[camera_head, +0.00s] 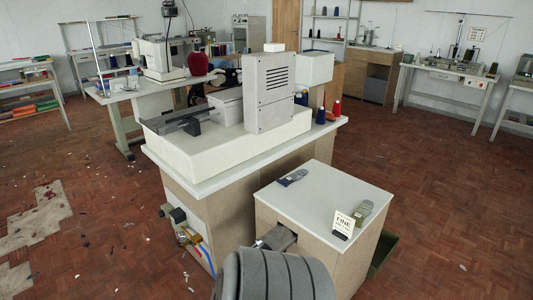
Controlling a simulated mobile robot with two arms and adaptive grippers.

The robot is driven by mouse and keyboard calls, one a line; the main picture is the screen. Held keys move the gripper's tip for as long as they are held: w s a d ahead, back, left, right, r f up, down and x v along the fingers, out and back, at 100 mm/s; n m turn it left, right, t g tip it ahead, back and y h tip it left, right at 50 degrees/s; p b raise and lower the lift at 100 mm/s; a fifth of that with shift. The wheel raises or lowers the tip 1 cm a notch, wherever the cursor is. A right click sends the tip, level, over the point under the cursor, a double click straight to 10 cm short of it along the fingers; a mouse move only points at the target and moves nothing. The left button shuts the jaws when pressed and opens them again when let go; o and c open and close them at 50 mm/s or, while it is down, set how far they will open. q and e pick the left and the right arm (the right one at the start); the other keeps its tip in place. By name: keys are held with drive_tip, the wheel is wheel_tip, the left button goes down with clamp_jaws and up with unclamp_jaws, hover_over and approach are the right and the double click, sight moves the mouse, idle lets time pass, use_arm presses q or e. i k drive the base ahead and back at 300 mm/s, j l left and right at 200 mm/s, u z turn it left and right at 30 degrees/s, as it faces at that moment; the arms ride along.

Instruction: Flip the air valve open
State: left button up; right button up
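On the left side of the buttonhole station (230,165), low on its front panel, is a small cluster of air fittings (188,236). It has a dark block, a yellowish metal part and a blue hose (206,256) running down. The valve lever is too small to make out, so I cannot tell its position.
A low cabinet (300,200) stands right of the fittings, with a sign (343,223) and small items on top. A grey ribbed shape fills the bottom centre.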

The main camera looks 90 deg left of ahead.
sight(191, 242)
drive_tip(key=u, duration=1.95)
